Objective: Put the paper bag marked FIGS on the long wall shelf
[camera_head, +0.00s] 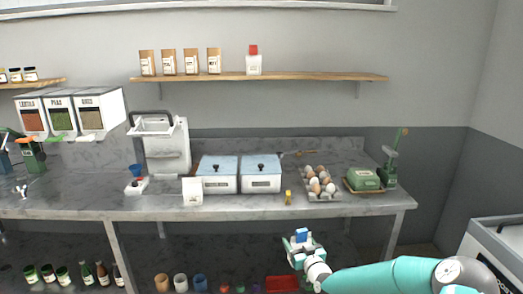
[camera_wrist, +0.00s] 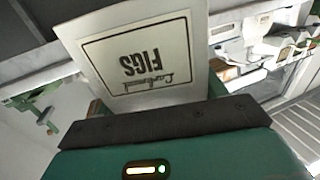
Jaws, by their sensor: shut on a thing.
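The FIGS paper bag (camera_wrist: 135,60) fills the upper middle of the wrist view, its pale face with the black-framed lettering upside down. My gripper (camera_wrist: 165,112) is shut on it; the fingertips are mostly hidden. In the head view my gripper (camera_head: 303,246) is low, in front of the counter's front edge and well below the shelf. The bag is hard to make out there. The long wall shelf (camera_head: 320,77) is a wooden board high on the wall, its right part bare.
Several brown paper bags (camera_head: 169,63) stand on the shelf's left half, with a red-capped white container (camera_head: 254,63) to their right. The counter (camera_head: 240,208) below holds blue-lidded boxes (camera_head: 217,184), eggs (camera_head: 316,184) and a green butter dish (camera_head: 363,179). A white appliance (camera_head: 495,250) stands at right.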

